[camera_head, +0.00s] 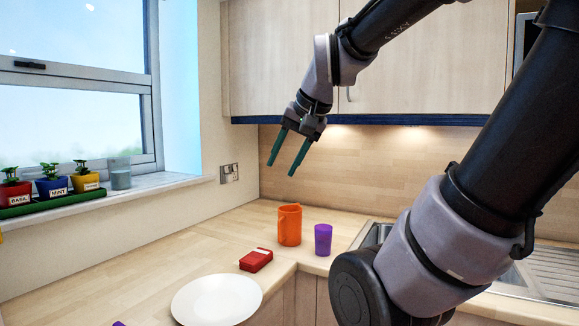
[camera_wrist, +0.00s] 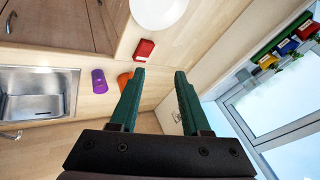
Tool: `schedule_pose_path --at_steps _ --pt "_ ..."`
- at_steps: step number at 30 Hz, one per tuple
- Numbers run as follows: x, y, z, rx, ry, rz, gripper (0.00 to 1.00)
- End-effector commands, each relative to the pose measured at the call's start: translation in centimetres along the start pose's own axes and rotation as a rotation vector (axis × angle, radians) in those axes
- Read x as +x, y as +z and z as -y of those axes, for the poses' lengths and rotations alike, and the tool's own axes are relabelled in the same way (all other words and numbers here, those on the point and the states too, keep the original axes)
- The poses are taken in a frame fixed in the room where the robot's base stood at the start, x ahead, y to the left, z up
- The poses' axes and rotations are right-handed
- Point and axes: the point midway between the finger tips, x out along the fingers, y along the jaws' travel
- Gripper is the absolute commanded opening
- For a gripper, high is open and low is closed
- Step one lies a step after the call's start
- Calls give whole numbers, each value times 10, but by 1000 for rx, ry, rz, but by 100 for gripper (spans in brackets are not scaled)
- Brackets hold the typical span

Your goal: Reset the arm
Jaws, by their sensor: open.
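My gripper (camera_head: 287,152) hangs in the air above the corner of the worktop, in front of the wooden backsplash. Its two green fingers are apart with nothing between them. The fingers also show in the wrist view (camera_wrist: 160,75), pointing away over the worktop and empty. My arm comes in from the right side of the head view, raised and bent, and hides part of the sink and cupboards.
An orange mug (camera_head: 289,226), a purple cup (camera_head: 323,240), a red box (camera_head: 256,260) and a white plate (camera_head: 216,300) are on the worktop. A sink (camera_wrist: 35,95) is beside them. Potted herbs (camera_head: 53,183) line the windowsill. Wall cupboards (camera_head: 275,60) hang behind my gripper.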

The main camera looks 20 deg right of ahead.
Motion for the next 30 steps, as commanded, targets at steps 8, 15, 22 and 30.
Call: schedule_pose_path --at_steps 8,15,22,30 --pt "-12 30 -14 -183 0 -30 47" --pt "-12 30 -14 -183 0 -30 47" --pt "-12 29 -13 -182 -1 -30 47" --pt "-12 29 -13 -182 -1 -30 47"
